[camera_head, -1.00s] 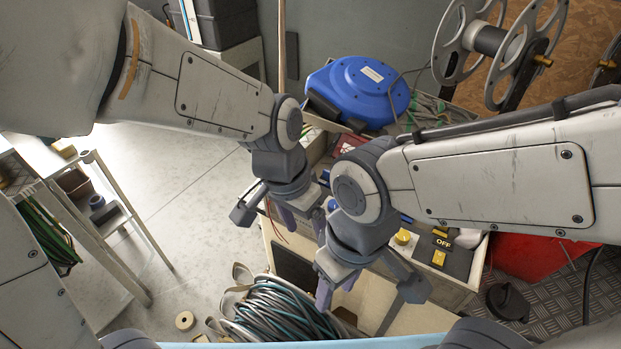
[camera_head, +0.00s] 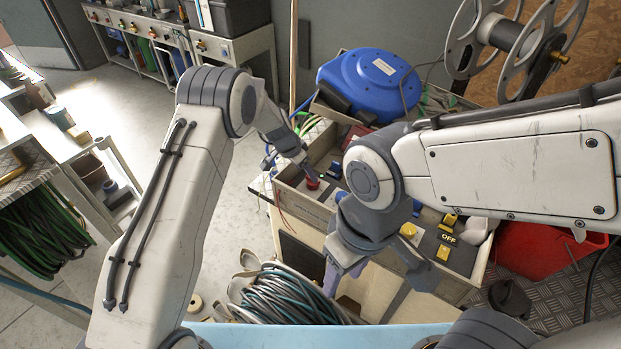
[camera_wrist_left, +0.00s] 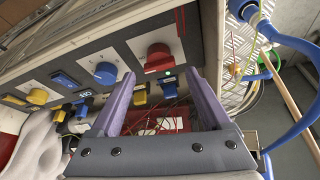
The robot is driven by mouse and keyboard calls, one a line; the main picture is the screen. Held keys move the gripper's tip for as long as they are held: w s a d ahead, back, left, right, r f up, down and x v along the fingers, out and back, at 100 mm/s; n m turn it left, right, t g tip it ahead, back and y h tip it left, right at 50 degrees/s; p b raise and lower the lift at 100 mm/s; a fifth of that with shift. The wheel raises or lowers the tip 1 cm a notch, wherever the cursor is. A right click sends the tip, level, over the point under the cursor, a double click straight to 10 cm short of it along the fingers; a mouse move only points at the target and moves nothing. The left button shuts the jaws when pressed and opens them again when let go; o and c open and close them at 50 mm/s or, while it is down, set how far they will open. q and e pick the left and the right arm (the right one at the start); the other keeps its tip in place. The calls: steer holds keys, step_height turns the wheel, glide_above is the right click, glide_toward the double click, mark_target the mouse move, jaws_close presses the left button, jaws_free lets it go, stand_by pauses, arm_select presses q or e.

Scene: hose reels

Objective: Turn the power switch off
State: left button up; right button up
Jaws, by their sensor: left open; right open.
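A control panel (camera_head: 423,240) tops a cabinet in the head view. It has a black plate marked OFF (camera_head: 447,237) with yellow parts, and a yellow knob (camera_head: 408,230). I cannot tell which control is the power switch. The left wrist view shows a red knob (camera_wrist_left: 158,57), a blue knob (camera_wrist_left: 105,73), another yellow knob (camera_wrist_left: 37,96) and a blue switch (camera_wrist_left: 167,86) below the red knob. My left gripper (camera_wrist_left: 160,100) is open and empty, with its fingers spread below the red knob. My right gripper (camera_head: 378,272) is open and empty in front of the cabinet.
A blue hose reel (camera_head: 370,84) stands behind the panel, with a metal reel (camera_head: 500,35) to its right. Coiled hose (camera_head: 290,297) lies before the cabinet. A red tub (camera_head: 540,250) is at the right. The floor (camera_head: 120,100) at the left is mostly clear.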

mark_target(311, 182)
arm_select(q)
steer(key=p+x, duration=0.1)
steer(key=x, duration=0.5)
steer(key=shift+d+f, duration=0.15)
steer(key=shift+f, duration=0.1)
steer(key=c, duration=1.1)
